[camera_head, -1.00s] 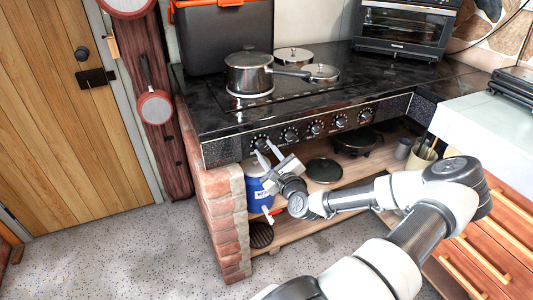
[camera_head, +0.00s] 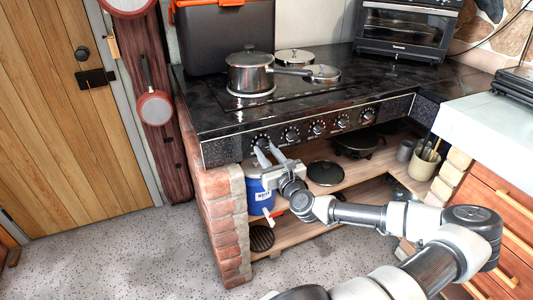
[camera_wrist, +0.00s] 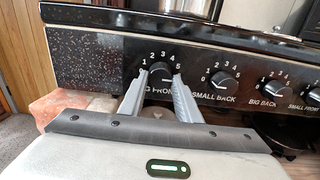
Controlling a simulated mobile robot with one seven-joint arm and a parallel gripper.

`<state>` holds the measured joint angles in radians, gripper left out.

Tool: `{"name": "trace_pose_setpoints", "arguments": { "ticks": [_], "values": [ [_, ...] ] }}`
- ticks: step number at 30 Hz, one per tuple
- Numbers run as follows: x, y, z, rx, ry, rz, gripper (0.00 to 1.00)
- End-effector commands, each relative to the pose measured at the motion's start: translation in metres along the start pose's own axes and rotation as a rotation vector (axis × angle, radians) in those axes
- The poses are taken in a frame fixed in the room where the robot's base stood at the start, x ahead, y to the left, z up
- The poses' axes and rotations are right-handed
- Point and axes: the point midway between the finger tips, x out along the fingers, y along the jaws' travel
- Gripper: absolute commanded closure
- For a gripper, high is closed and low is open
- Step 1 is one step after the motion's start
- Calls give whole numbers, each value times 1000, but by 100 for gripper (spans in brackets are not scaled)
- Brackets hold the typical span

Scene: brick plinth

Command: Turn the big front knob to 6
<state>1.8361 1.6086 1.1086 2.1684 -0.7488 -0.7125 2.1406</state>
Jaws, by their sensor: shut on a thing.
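The big front knob (camera_wrist: 160,73) is the leftmost dark knob on the stove's front panel, above the partly covered label "BIG FRONT". My gripper (camera_wrist: 161,80) is shut on it, with one finger at each side. Numbers 1 to 5 show in an arc over the knob; the ends of the scale are hidden by the fingers. I cannot tell which number the pointer is at. In the head view, my gripper (camera_head: 264,150) reaches up to the left end of the knob row and its fingertips cover most of this knob.
The small back knob (camera_wrist: 223,82) and big back knob (camera_wrist: 275,89) are close on the right. A pot (camera_head: 250,75) stands on the stove top (camera_head: 215,112). A blue container (camera_head: 258,195) sits on the shelf below my gripper, beside the brick plinth (camera_head: 226,225).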

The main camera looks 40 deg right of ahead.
Motion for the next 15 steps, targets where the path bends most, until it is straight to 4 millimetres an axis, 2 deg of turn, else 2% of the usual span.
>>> {"name": "trace_pose_setpoints", "arguments": {
  "ticks": [11,12,15],
  "values": [
    [0,0,0,8,0,0,92],
    [0,0,0,8,0,0,68],
    [0,0,0,7,0,0,52]
  ]
}}
